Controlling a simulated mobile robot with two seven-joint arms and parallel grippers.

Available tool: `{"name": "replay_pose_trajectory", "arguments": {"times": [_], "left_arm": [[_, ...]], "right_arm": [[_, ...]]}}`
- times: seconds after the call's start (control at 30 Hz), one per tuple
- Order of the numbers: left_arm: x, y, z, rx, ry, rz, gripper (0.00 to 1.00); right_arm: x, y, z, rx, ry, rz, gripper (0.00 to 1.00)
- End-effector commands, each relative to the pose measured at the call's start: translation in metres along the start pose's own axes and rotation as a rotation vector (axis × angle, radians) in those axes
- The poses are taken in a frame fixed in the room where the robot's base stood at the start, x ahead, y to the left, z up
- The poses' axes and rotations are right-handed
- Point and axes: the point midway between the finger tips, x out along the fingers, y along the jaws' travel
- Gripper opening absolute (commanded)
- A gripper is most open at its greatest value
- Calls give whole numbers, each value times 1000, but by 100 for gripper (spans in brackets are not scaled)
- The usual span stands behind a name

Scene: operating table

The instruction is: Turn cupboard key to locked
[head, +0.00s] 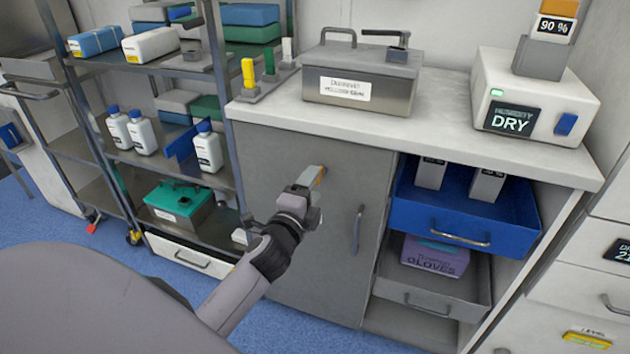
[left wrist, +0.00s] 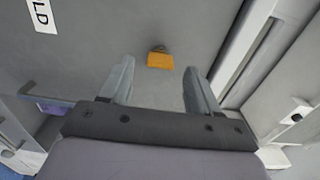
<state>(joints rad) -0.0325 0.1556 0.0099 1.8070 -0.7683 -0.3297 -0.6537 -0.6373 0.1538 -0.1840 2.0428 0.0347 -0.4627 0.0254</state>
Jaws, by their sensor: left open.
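The grey cupboard door (head: 290,155) stands closed under the white counter, with a vertical handle (head: 358,230) near its right edge. The orange cupboard key (head: 319,176) shows at the tip of my left gripper (head: 309,190) in the head view, partly hidden by it. In the left wrist view the key's orange head (left wrist: 160,61) is a small block on the grey door, lying across the picture. My left gripper (left wrist: 157,82) is open, its two fingers to either side of the key's line. The key is just beyond the fingertips, apart from both. My right gripper is not in view.
A white label with dark letters (left wrist: 42,15) is on the door. A steel box (head: 360,82) and a white device reading DRY (head: 545,90) stand on the counter. Right of the door, a blue drawer (head: 460,215) is pulled out. A metal shelf rack (head: 225,110) stands left.

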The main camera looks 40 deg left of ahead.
Motion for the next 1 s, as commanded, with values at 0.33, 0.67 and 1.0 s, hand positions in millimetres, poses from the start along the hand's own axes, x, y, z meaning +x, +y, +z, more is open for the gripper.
{"name": "replay_pose_trajectory", "arguments": {"times": [0.33,0.67,1.0], "left_arm": [[-37,0,0,-1,-1,1,62],[-40,0,0,-1,-1,0,62],[-42,2,-1,-13,2,7,62]], "right_arm": [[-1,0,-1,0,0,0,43],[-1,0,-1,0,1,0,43],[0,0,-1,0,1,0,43]]}}
